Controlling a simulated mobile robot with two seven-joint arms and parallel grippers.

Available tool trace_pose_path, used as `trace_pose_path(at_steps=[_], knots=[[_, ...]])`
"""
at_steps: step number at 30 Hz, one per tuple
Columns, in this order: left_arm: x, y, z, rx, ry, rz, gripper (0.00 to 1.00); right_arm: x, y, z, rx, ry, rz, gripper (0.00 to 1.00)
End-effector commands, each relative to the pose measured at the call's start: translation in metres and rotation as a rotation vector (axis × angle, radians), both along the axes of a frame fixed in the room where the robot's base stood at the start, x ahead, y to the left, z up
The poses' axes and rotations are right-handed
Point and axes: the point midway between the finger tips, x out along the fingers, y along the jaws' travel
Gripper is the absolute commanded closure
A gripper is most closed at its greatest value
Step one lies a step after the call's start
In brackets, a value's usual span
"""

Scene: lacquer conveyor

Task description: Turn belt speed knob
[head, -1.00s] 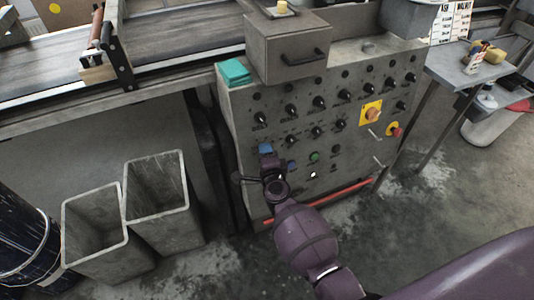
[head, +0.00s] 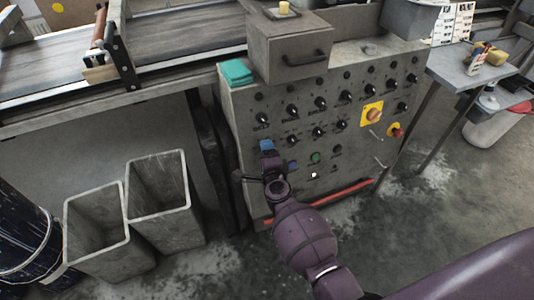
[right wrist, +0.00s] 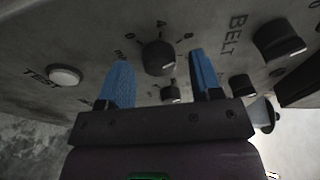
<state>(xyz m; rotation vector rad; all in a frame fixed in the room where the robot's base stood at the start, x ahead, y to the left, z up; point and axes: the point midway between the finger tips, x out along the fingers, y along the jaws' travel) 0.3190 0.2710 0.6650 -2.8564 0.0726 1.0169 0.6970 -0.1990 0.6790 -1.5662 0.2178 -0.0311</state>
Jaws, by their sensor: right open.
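The grey control panel (head: 330,130) stands upright, with rows of black knobs on its face. In the right wrist view a round black knob (right wrist: 158,57) with a numbered dial sits in front of my right gripper (right wrist: 162,82), framed between its two blue fingers. The fingers are apart; I cannot tell whether they reach the knob. A larger black knob (right wrist: 278,38) is at the right, with the word BELT printed beside it. I cannot tell which knob that word labels. In the head view the right gripper (head: 266,147) is at the panel's lower left and hides part of it. My left gripper is out of view.
A white TEST button (right wrist: 65,75) and a smaller black knob (right wrist: 170,94) are close to the fingers. Two grey bins (head: 160,195) stand left on the floor. A conveyor (head: 180,40) runs behind.

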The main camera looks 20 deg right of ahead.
Motion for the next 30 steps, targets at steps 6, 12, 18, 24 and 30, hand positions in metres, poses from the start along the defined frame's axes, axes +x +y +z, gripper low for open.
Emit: trace_pose_path(at_steps=[6, 12, 18, 24, 30], knots=[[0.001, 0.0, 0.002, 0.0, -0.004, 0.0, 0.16, -0.005, 0.0, 0.001, 0.0, 0.0, 0.0, 0.41], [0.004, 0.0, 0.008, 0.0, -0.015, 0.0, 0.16, -0.027, 0.004, 0.006, 0.002, -0.001, -0.001, 0.41], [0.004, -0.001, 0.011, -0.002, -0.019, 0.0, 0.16, -0.058, 0.009, 0.009, 0.001, -0.002, -0.001, 0.41], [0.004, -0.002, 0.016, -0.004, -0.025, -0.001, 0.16, -0.086, 0.014, 0.012, 0.001, -0.001, -0.001, 0.41], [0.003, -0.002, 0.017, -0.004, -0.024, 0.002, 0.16, -0.102, 0.017, 0.013, 0.001, 0.0, 0.0, 0.41]])
